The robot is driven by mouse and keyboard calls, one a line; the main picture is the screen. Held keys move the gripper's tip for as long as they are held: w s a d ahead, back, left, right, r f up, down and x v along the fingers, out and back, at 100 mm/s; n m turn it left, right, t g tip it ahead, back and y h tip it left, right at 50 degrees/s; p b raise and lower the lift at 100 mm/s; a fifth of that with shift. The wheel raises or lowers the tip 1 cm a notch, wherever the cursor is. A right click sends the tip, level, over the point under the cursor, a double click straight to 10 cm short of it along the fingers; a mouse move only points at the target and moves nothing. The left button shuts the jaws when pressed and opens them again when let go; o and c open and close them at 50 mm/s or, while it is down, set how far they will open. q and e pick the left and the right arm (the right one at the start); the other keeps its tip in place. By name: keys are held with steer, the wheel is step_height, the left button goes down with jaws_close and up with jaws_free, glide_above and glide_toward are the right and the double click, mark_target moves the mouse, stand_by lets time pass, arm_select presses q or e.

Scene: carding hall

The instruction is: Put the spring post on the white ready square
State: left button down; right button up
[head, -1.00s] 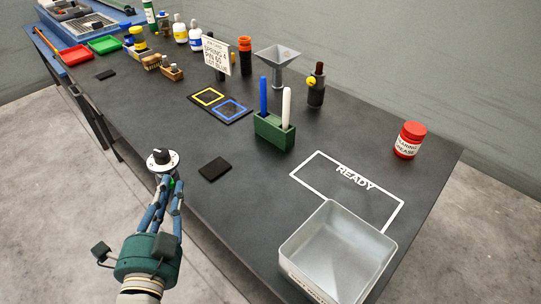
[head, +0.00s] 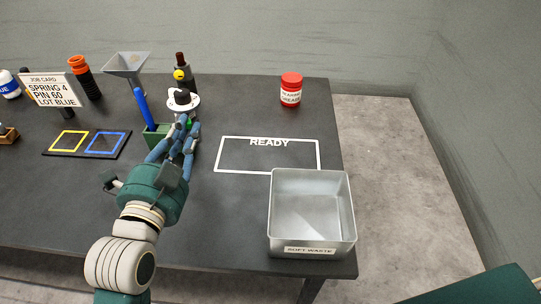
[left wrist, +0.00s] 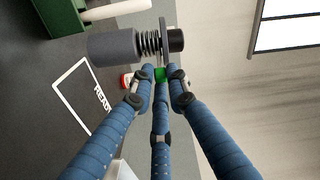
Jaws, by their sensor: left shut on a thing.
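The spring post (head: 183,102) is in my left gripper (head: 186,124), its pale round disc and black knob showing in the head view. In the left wrist view the spring post (left wrist: 118,46) lies across the picture: a grey cylinder, a coil spring, a thin disc and a black end. The blue fingers of my left gripper (left wrist: 160,76) are shut on it near the disc. The white ready square (head: 265,160) is an empty outline marked READY, right of the gripper; it also shows in the left wrist view (left wrist: 82,95). My right gripper is out of view.
A grey metal bin (head: 312,205) labelled SOFT WASTE touches or overlaps the outline's near right corner. A red jar (head: 291,90) stands behind the outline. A funnel (head: 127,68) stands farther left.

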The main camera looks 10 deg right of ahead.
arm_select(q)
steer(key=w+d+r+m+g+h, duration=0.15)
steer(key=d+r+h, duration=0.25)
steer(key=d, duration=0.4)
steer(key=w+d+r+m+g+h, duration=0.1)
steer(key=d+r+m+g+h, duration=0.2)
steer(key=d+r, duration=0.35)
step_height(320, 180, down, 21)
steer(key=d+b, duration=0.1)
steer(key=shift+d, duration=0.4)
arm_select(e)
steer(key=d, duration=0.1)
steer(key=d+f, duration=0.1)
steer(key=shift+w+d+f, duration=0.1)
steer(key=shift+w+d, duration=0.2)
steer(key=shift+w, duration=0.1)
arm_select(q)
steer(key=shift+t, duration=0.25)
steer(key=c, duration=2.1)
jaws_free()
steer(key=shift+f, duration=0.25)
steer(key=o, duration=0.4)
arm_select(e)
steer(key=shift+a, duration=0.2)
